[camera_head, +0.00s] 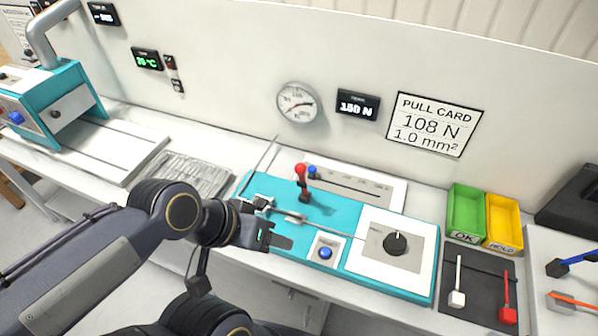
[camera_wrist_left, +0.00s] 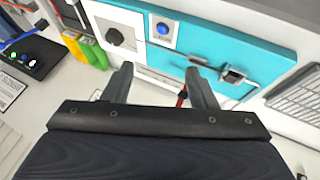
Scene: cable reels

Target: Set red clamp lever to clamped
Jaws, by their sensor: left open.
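The red clamp lever (camera_head: 300,169) stands roughly upright on the teal pull-test bench (camera_head: 338,212), its red knob up, behind the metal specimen clamp. My left gripper (camera_head: 280,224) is open and empty above the bench's front left part, in front of the lever and apart from it in the head view. In the left wrist view, the open gripper (camera_wrist_left: 158,76) shows both fingers; a bit of the red lever (camera_wrist_left: 182,98) shows beside the right finger, which partly hides it. The metal clamp (camera_wrist_left: 234,75) lies right of that finger. My right gripper is not in view.
A blue button (camera_head: 325,253) and a black dial (camera_head: 396,243) are on the bench's front and right. A blue-knobbed slider (camera_head: 312,171) is behind the lever. Green (camera_head: 466,212) and yellow (camera_head: 503,221) bins stand right. A silver ribbed tray (camera_head: 190,174) lies left.

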